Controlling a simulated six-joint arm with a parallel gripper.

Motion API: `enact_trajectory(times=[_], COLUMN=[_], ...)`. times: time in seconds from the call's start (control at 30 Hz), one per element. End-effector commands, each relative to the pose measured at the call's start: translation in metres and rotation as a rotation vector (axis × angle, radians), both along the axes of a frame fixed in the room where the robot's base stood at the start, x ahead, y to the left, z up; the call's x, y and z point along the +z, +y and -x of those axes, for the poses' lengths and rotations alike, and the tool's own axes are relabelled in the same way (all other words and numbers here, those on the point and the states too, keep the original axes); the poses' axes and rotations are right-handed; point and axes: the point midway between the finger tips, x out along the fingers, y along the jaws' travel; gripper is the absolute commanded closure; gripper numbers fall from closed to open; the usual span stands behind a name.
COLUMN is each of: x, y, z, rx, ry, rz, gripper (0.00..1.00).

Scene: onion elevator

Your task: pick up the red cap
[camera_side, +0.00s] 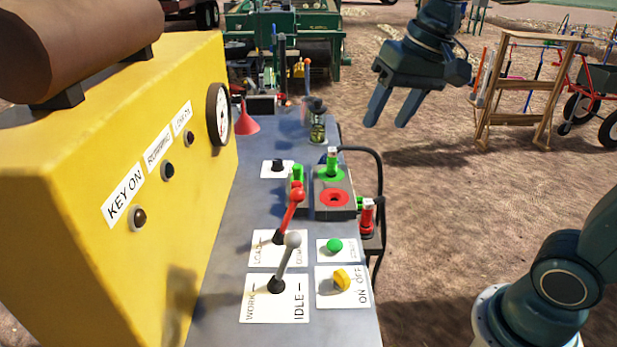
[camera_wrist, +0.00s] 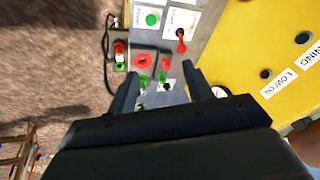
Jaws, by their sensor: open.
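A small red cap-like piece (camera_side: 367,217) stands upright in a dark holder at the right edge of the panel, with a green part beside it. It also shows in the wrist view (camera_wrist: 119,47), left of a box with a red ring. My gripper (camera_side: 392,117) is open and empty, raised behind and to the right of it, over the dirt. In the wrist view my gripper (camera_wrist: 162,84) has its fingers spread, with the panel beyond and nothing between them in contact.
A dark box has a green-ringed plug and an empty red ring (camera_side: 334,197). Two levers (camera_side: 285,262) rise from the grey panel. A yellow housing (camera_side: 100,180) stands left. A red funnel (camera_side: 246,122) and a jar (camera_side: 317,122) stand at the back. A black cable (camera_side: 378,160) loops right.

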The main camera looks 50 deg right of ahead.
Motion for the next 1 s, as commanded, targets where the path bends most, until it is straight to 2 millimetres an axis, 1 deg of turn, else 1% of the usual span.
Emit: enact_trajectory(times=[0.03,0.1,0.33,0.47,0.6,0.77,1.0], x=[0.000,0.001,-0.003,-0.010,-0.022,-0.038,-0.072], y=[0.000,-0.001,-0.003,-0.007,-0.011,-0.017,-0.029], z=[-0.012,-0.028,-0.077,-0.105,-0.134,-0.165,-0.207], rx=[-0.024,-0.059,-0.177,-0.246,-0.319,-0.405,-0.534], ry=[0.018,0.040,0.114,0.157,0.203,0.254,0.331], rz=[-0.013,-0.031,-0.082,-0.105,-0.126,-0.144,-0.158], gripper=[0.49,0.49,0.49,0.49,0.49,0.49,0.49])
